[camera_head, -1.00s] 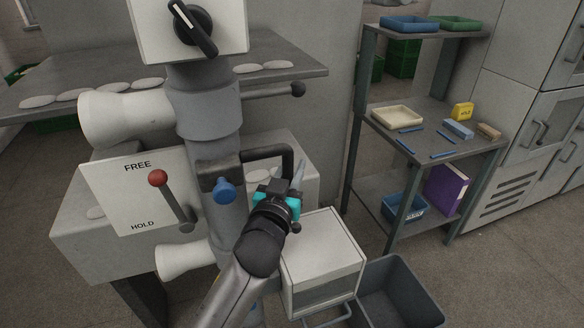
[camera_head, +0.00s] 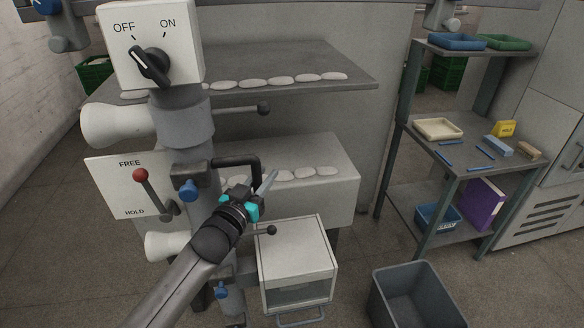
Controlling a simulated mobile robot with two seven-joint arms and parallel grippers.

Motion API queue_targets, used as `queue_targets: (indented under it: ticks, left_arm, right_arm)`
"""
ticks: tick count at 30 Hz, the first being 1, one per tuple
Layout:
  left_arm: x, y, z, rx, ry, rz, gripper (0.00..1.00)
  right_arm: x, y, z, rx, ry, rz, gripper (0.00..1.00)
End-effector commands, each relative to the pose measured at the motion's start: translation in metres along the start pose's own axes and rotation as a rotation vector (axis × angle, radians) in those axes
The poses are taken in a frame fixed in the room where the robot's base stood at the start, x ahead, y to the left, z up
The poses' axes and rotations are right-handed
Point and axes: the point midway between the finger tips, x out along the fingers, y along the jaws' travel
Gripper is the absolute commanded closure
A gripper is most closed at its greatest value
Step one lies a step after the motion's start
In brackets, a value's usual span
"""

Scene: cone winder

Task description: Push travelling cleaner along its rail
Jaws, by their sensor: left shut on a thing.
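The travelling cleaner appears as a grey column (camera_head: 186,125) with pale cone nozzles (camera_head: 108,126) on its left. Its head box (camera_head: 172,28) has a black switch pointing towards OFF. Its FREE/HOLD plate (camera_head: 125,205) has a red-knobbed lever (camera_head: 141,175) raised on the FREE side. A black loop handle (camera_head: 232,160) sticks out to the right of the column. My left gripper (camera_head: 248,193) is shut on the lower end of this handle, and its jaws partly hide it. The rail cannot be clearly made out. My right gripper is out of view.
A white windowed box (camera_head: 297,252) stands low beside the column. Behind are an upper ledge (camera_head: 300,58) and lower ledge (camera_head: 335,155) with pale oval pieces. A grey bin (camera_head: 380,290) and shelf rack (camera_head: 388,165) stand to the right. Floor shows between lower ledge and rack.

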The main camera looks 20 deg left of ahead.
Motion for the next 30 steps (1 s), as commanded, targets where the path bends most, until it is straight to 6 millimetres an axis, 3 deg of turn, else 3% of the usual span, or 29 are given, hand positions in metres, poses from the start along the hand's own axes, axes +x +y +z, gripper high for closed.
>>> queue_targets:
  ticks: [6,15,21,30]
  left_arm:
    - [-0.035,-0.053,-0.001,0.006,-0.008,-0.004,1.00]
    - [-0.072,-0.109,0.000,0.004,-0.006,-0.004,1.00]
    - [-0.086,-0.130,0.000,0.001,-0.002,-0.003,1.00]
    - [-0.093,-0.141,0.000,0.000,-0.001,-0.002,1.00]
  right_arm:
    - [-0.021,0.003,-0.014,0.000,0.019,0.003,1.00]
    - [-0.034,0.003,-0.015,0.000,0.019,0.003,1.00]
    - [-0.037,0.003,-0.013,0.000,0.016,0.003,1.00]
    - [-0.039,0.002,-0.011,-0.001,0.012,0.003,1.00]
